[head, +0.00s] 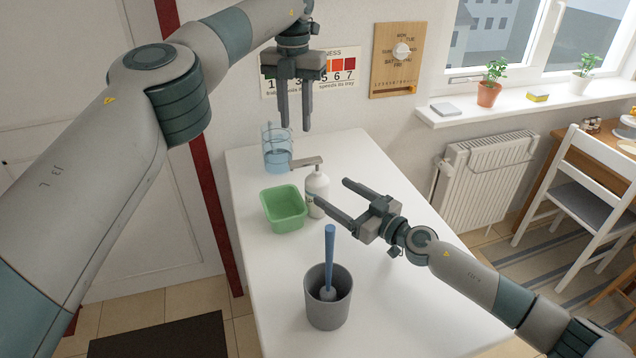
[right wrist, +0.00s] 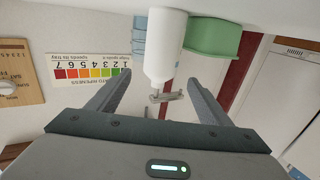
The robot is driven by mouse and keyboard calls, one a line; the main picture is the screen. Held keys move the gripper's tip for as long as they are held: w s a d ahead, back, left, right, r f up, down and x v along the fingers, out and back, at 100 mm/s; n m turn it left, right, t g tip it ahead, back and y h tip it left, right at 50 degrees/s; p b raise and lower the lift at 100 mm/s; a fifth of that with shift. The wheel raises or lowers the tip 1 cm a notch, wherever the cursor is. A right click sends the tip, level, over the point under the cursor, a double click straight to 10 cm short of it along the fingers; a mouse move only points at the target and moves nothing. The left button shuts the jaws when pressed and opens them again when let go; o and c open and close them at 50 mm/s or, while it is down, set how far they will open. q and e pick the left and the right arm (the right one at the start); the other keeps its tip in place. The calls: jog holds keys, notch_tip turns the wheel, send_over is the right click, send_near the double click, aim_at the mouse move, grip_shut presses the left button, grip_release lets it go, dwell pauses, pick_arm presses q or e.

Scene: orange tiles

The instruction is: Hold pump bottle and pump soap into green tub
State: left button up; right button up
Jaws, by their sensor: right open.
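The white pump bottle (head: 318,187) stands upright on the white table, its grey pump head (head: 306,162) pointing left above the green tub's far side. The green tub (head: 284,225) sits left of the bottle. My right gripper (head: 327,190) is open, with one fingertip in front of the bottle and the other to its right. In the right wrist view, which is upside down, the bottle (right wrist: 165,48) lies between and beyond the fingers, and the green tub (right wrist: 213,38) is beside it. My left gripper (head: 295,126) hangs above the pump head, fingers down, parted and empty.
A grey cup (head: 329,310) with a blue-handled brush (head: 330,250) stands nearer on the table (head: 410,320). A clear blue container (head: 277,155) stands behind the tub. The table's right side is clear. A radiator (head: 485,180) is on the wall.

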aim_at(326, 187)
jog(key=x, duration=0.7)
jog(key=shift+w+a+f, duration=0.15)
jog(key=c, duration=1.2)
jog(key=shift+c, duration=0.2)
jog(key=shift+c, duration=0.2)
dwell(0.8)
